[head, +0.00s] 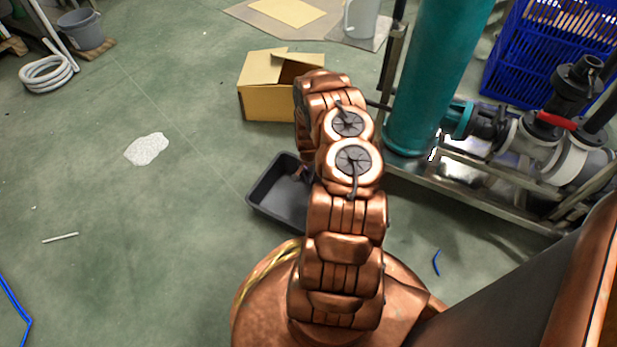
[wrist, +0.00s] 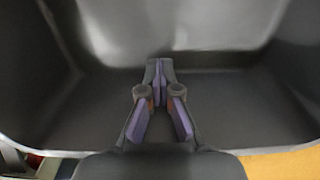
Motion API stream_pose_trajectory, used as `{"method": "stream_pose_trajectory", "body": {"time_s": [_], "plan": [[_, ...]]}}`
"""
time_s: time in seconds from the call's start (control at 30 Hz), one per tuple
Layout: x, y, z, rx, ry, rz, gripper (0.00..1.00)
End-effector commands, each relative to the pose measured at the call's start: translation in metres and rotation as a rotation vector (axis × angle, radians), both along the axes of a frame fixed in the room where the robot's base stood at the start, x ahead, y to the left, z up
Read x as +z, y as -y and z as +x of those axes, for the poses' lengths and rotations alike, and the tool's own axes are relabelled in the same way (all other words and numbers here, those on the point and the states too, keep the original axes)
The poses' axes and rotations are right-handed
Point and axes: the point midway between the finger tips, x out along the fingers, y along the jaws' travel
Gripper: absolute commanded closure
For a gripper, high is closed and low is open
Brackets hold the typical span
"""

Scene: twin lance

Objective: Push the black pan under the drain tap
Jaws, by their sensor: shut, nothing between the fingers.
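The black pan (head: 277,196) is a rectangular tray on the green floor, left of my arm, which hides its right part. It fills most of the wrist view (wrist: 225,105), with its inner floor and walls showing. My gripper (wrist: 157,70) is shut and empty, its purple fingers closed together over the pan's inside. I cannot tell whether the fingertips touch the pan. In the head view my gripper is mostly hidden behind my arm. A pipe valve with a red handle (head: 556,121) sits on the skid at right. I cannot make out for sure which fitting is the drain tap.
An open cardboard box (head: 268,98) stands just beyond the pan. The teal column (head: 432,75) stands on a metal skid (head: 480,190) right of my arm. A blue crate (head: 535,50) is behind it. A white patch (head: 146,149) lies on the open floor at left.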

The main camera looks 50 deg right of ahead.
Motion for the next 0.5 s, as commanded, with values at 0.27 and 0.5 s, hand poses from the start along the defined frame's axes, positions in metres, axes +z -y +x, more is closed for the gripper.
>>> {"method": "stream_pose_trajectory", "body": {"time_s": [0.27,0.5], "plan": [[0.004,-0.038,-0.008,0.0,-0.005,0.004,1.0],[0.055,-0.035,-0.005,0.0,0.0,0.0,1.0]]}}
